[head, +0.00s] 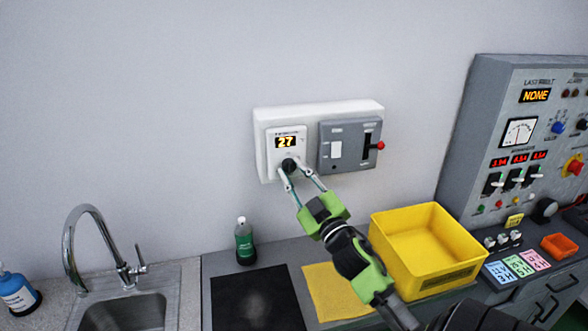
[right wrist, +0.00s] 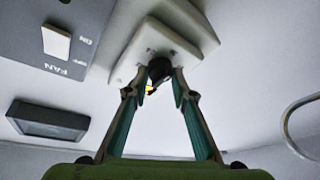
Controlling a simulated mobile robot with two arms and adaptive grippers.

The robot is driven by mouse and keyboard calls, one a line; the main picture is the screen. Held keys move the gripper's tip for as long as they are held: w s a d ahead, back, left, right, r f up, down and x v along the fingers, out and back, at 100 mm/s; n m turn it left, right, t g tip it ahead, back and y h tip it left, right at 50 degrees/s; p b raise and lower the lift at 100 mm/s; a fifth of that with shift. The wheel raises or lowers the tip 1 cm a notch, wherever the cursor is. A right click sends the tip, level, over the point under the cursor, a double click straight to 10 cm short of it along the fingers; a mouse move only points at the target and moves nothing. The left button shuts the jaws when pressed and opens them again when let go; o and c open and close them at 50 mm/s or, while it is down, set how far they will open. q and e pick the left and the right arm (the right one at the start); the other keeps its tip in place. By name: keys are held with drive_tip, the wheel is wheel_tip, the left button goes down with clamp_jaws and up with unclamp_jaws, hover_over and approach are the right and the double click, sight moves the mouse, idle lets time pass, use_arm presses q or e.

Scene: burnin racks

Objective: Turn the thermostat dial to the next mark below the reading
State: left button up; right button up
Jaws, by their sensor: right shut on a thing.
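The white thermostat (head: 287,143) is mounted on the left of a white wall panel and its display reads 27. Its black dial (head: 289,165) sits below the display. My right gripper (head: 296,176) reaches up from below and is shut on the dial. In the right wrist view the dial (right wrist: 159,70) is between the fingertips of the right gripper (right wrist: 160,82), with the thermostat body (right wrist: 160,50) behind it. The marks around the dial are too small or hidden to read. My left gripper is not in view.
A grey switch box (head: 338,147) with a red-knobbed lever is right of the thermostat; its FAN switch (right wrist: 57,41) shows in the wrist view. Below are a green bottle (head: 244,242), a yellow bin (head: 427,245) and a sink (head: 122,312). A control cabinet (head: 470,110) stands right.

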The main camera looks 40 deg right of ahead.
drive_tip(key=shift+r, duration=0.15)
idle(0.3)
drive_tip(key=o, duration=0.9)
drive_tip(key=shift+o, duration=1)
drive_tip(key=shift+w+d, duration=0.1)
drive_tip(key=shift+w, duration=0.05)
drive_tip(key=shift+f, duration=0.2)
drive_tip(key=v, duration=1.2)
